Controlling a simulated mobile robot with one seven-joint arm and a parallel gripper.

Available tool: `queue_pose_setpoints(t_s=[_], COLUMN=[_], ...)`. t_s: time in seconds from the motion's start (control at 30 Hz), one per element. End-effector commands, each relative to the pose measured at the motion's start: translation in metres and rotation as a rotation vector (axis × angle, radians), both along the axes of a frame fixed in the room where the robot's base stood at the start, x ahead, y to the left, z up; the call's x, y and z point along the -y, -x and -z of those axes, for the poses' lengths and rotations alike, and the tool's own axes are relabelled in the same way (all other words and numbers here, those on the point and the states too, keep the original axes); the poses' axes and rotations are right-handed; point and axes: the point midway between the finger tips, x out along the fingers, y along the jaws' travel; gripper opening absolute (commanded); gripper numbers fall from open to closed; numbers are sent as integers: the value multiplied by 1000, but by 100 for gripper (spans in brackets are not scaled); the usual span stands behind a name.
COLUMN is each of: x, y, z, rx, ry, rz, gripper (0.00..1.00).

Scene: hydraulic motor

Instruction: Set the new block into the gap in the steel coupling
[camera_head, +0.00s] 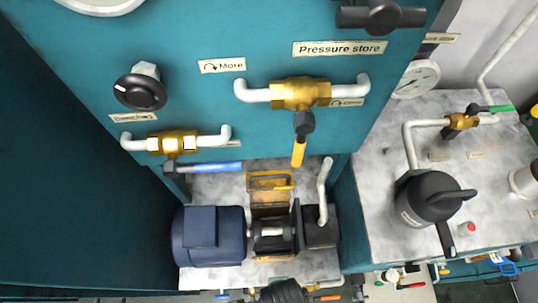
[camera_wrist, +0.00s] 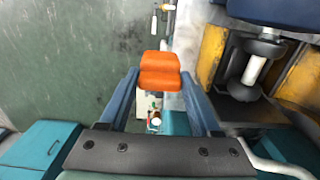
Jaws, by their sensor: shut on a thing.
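My gripper (camera_wrist: 160,82) is shut on an orange block (camera_wrist: 160,63), held between the tips of its two blue fingers in the wrist view. The block shows two rounded lobes. The steel coupling (camera_wrist: 257,68) is to the right of the block and apart from it, with dark hubs and a pale piece between them. In the head view the coupling (camera_head: 271,232) lies between the blue motor (camera_head: 209,236) and a dark pump block (camera_head: 320,228). The gap is too small to make out there. The held block cannot be made out in the head view.
Yellow walls (camera_wrist: 210,52) flank the coupling in the wrist view. An orange-yellow frame (camera_head: 268,182) stands behind it in the head view. A yellow valve handle (camera_head: 299,151) hangs above. A pale pipe (camera_head: 325,190) rises at the right. Open floor (camera_wrist: 60,60) lies left of the block.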

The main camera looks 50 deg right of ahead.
Motion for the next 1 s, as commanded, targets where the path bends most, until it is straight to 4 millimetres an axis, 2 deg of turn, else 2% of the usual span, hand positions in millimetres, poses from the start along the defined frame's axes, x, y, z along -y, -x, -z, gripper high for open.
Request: queue_pose_setpoints(t_s=[0.6,0.97,1.0], x=[104,130,130], y=[-90,-112,-112], z=[-2,-1,5], rx=[2,3,-2], ry=[1,0,-4], rz=[2,0,0], gripper=[0,0,0])
